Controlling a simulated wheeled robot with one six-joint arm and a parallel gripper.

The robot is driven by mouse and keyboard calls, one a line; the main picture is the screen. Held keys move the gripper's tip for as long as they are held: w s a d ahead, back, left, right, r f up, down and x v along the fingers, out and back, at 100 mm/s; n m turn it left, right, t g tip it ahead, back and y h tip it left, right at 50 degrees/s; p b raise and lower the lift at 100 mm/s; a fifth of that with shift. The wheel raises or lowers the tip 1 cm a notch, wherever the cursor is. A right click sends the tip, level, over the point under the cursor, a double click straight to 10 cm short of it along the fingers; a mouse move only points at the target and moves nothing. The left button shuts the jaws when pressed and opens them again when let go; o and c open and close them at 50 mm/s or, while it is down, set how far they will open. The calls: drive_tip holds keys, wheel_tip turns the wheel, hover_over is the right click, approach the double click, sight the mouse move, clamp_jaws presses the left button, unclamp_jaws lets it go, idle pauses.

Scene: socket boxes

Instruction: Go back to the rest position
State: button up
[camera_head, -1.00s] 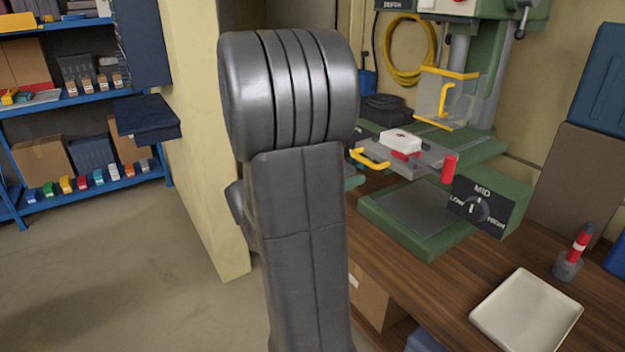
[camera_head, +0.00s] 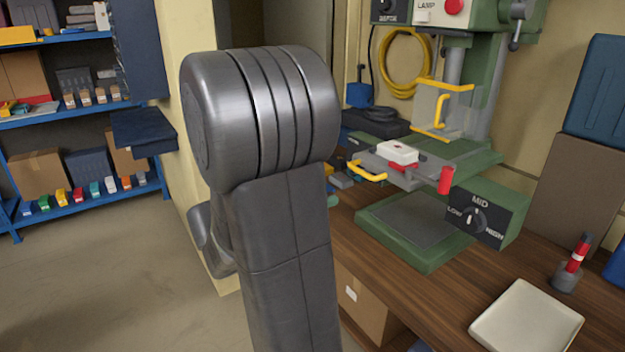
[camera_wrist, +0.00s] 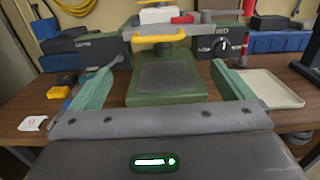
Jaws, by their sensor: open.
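My gripper (camera_wrist: 165,88) shows in the wrist view, with its two green fingers spread wide apart and nothing between them. It faces the green drill press (camera_wrist: 175,80) on the wooden bench, and the press base shows between the fingers. In the head view my grey arm stands in the middle and my gripper is hidden from sight. A white socket box (camera_head: 398,152) sits on the grey vise (camera_head: 395,172) of the press. The box also shows in the wrist view (camera_wrist: 170,14), at the top.
A cream tray (camera_head: 527,320) and a red-striped post (camera_head: 577,255) stand on the bench at right. The press has a yellow-handled guard (camera_head: 440,105) and a speed dial (camera_head: 473,217). A blue shelf (camera_head: 80,118) with boxes stands at left. The floor before it is clear.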

sight(360, 173)
drive_tip(key=p+x, duration=0.1)
drive_tip(key=x, duration=1.2)
drive_tip(key=shift+w+d, duration=0.2)
drive_tip(key=shift+w, duration=0.1)
drive_tip(key=shift+s+d, duration=0.1)
